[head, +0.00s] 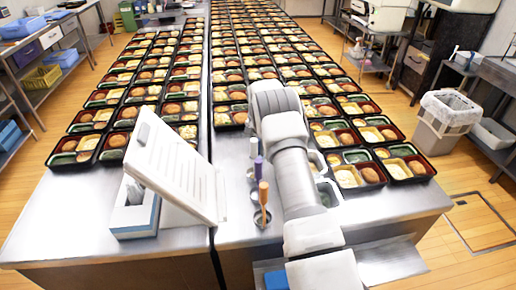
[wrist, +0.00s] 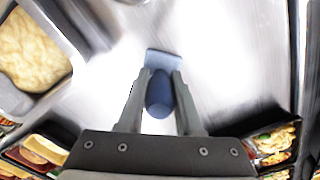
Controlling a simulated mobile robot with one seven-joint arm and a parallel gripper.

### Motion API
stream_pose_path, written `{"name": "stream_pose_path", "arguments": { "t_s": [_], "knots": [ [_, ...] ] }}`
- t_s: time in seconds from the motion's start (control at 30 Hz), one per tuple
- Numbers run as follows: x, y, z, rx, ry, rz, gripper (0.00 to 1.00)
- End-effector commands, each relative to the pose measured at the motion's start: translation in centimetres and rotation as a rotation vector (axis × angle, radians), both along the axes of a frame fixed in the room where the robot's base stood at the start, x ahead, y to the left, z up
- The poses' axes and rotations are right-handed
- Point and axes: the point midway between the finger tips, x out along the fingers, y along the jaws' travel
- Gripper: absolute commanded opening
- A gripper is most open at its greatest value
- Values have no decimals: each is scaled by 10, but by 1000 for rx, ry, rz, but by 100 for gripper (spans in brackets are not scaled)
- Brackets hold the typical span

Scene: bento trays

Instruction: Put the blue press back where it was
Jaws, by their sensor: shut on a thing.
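In the wrist view my gripper (wrist: 161,76) is shut on the blue press (wrist: 159,95). The press has a dark blue rounded handle between the fingers and a paler blue flat part beyond the fingertips. Bright steel surface lies behind it; whether it touches the surface I cannot tell. In the head view my arm hides the gripper and the press. Left of my arm, an orange-handled tool (head: 263,192) and a purple-handled tool (head: 259,167) stand upright in small metal holders on the steel table (head: 232,152).
White food containers (head: 330,188) stand just right of my arm. Many filled bento trays (head: 115,141) cover the table behind. Bare steel lies between the panel and the holders.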

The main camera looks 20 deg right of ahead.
Motion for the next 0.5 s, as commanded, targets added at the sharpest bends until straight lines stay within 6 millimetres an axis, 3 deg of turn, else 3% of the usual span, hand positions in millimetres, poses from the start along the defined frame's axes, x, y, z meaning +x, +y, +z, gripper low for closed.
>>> {"name": "stream_pose_path", "arguments": {
  "t_s": [0.13,0.17,0.3,0.33,0.5],
  "knots": [
    [0,0,-4,0,0,0,0],
    [0,0,-3,-1,-1,0,39],
    [0,0,-2,0,0,0,64],
    [0,0,-2,0,0,0,69],
    [0,0,-2,0,0,0,69]
  ]
}}
